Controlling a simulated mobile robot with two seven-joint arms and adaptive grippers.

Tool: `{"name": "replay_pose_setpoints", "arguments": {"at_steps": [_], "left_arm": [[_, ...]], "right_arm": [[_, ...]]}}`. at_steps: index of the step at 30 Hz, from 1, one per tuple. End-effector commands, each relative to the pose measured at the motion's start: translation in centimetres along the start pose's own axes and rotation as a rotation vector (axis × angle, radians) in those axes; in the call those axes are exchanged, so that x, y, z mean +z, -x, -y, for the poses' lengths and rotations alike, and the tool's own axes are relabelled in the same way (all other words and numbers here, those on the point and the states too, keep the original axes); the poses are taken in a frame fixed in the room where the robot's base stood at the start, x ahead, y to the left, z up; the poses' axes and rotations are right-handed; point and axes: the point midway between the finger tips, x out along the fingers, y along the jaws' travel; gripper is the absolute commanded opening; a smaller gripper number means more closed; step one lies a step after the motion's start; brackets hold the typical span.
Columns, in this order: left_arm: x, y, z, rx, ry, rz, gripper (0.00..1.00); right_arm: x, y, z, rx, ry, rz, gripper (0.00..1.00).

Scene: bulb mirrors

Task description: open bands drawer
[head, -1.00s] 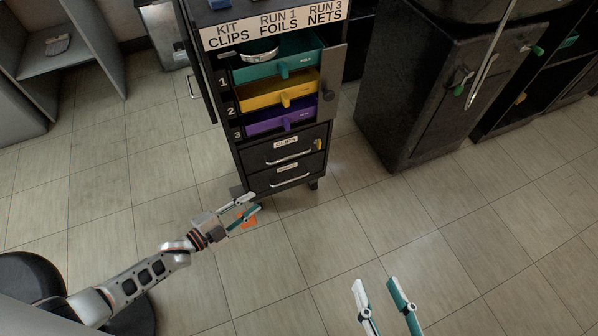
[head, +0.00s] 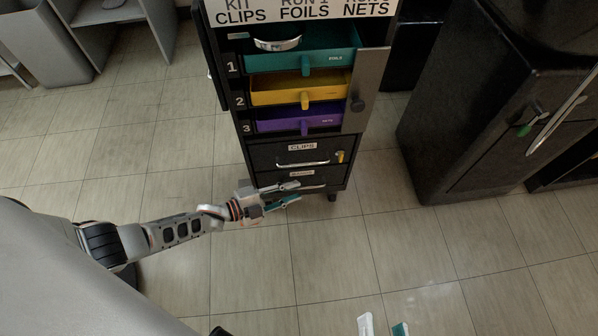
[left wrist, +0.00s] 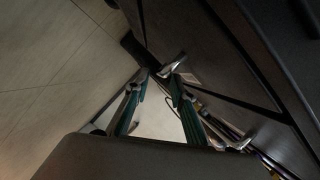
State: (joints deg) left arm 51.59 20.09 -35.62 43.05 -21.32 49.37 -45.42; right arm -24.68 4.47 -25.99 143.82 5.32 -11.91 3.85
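The black cabinet (head: 348,120) has two closed lower drawers. The upper is labelled CLIPS; the lowest drawer (head: 336,176) has a small label I cannot read clearly. Its metal handle (head: 313,187) is partly hidden by my left gripper (head: 298,192). In the left wrist view, my left gripper (left wrist: 160,78) has its fingers apart, with a metal handle end (left wrist: 173,64) just beyond the tips. I cannot tell whether they touch. My right gripper (head: 384,327) is open and empty at the bottom edge, mostly out of frame.
Above sit teal (head: 300,60), yellow (head: 300,90) and purple (head: 300,121) trays, beside an open door (head: 366,90) with a knob. A dark cabinet (head: 470,120) stands to the right. The tiled floor in front is clear.

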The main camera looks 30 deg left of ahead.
Motion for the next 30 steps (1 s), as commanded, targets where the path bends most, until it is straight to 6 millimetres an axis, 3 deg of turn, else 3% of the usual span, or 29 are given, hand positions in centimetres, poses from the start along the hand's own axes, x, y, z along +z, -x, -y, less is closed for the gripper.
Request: {"name": "replay_pose_setpoints", "arguments": {"at_steps": [6,15,18,30], "left_arm": [[0.1,-1.9,-0.2,0.002,0.002,0.002,0.24],[0.0,-2.2,0.0,0.0,0.001,0.001,0.24],[0.0,-2.2,0.0,0.0,0.001,0.001,0.01],[-0.7,-1.6,-0.4,-0.001,0.001,0.0,0.0]], "right_arm": [[0.5,-0.1,0.5,-0.005,-0.063,-0.004,0.4],[0.3,-0.1,0.6,-0.007,-0.071,-0.01,0.4],[0.3,-0.1,0.6,-0.007,-0.071,-0.01,0.4],[0.0,-0.1,0.7,-0.008,-0.052,-0.011,0.4]]}}
